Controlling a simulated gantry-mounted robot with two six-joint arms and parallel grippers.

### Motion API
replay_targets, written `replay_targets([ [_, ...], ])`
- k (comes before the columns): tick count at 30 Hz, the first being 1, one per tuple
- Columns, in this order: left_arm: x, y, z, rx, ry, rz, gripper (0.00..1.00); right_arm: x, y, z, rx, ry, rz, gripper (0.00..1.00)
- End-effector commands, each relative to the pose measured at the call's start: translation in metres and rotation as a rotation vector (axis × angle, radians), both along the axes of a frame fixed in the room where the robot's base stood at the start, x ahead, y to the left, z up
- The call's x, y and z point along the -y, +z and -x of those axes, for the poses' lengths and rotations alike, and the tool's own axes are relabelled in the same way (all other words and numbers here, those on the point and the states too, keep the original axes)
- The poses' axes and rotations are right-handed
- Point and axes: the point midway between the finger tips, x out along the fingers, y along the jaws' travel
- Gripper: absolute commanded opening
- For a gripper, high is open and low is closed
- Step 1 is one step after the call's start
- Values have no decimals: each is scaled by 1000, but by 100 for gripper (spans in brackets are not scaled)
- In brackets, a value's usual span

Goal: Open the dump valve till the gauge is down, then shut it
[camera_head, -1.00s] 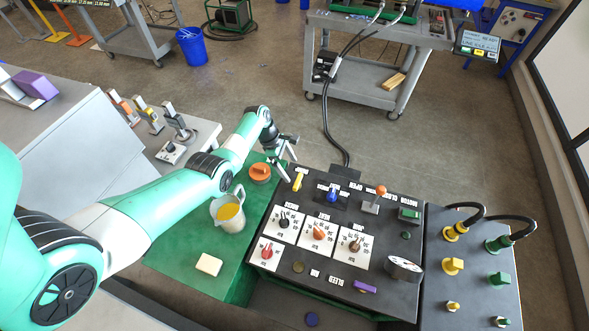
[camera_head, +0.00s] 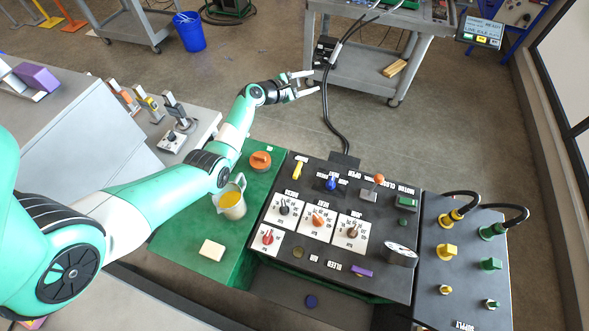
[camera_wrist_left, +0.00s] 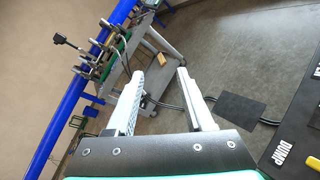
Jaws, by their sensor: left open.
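The black control panel (camera_head: 330,262) lies at lower centre right in the head view. A yellow handle (camera_head: 297,170) stands near its back left corner, beside a white label that is too small to read there.
A jug (camera_head: 231,203) and an orange-lidded item (camera_head: 260,160) sit on the green top at left. A grey cart (camera_head: 375,70) with cables stands behind.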

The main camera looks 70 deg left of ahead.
Motion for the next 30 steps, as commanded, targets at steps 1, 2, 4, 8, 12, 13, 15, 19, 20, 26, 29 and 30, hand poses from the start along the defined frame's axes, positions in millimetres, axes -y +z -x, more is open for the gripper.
replay_targets([
  [1, 2, 14, -2, 141, 74, 0, 52, 0, -2, 0, 0, 0, 0, 0],
  [2, 2, 24, -1, 232, 131, 9, 52, 0, -3, 0, 0, 0, 0, 0],
  [4, 5, 32, 14, 416, 276, 60, 52, 0, -5, 0, 0, 0, 0, 0],
  [8, 31, -10, 65, 615, 569, 256, 52, 0, -9, 0, 0, 0, 0, 0],
  [12, 102, -118, 131, 565, 826, 523, 52, 0, -15, 0, 0, 0, 0, 0],
  [13, 120, -138, 142, 531, 845, 564, 52, 0, -17, 0, 0, 0, 0, 0],
  [15, 161, -175, 160, 449, 835, 633, 52, 0, -19, 0, 0, 0, 0, 0],
  [19, 212, -217, 184, 313, 763, 643, 52, 0, -22, 0, 0, 0, 0, 0],
  [20, 219, -223, 187, 292, 752, 641, 52, 0, -22, 0, 0, 0, 0, 0],
  [26, 227, -226, 183, 279, 727, 642, 52, 0, -22, 0, 0, 0, 0, 0],
  [29, 222, -230, 179, 278, 728, 642, 52, 0, -26, 0, 0, 0, 0, 0],
  [30, 218, -233, 175, 280, 730, 642, 52, 0, -28, 0, 0, 0, 0, 0],
])
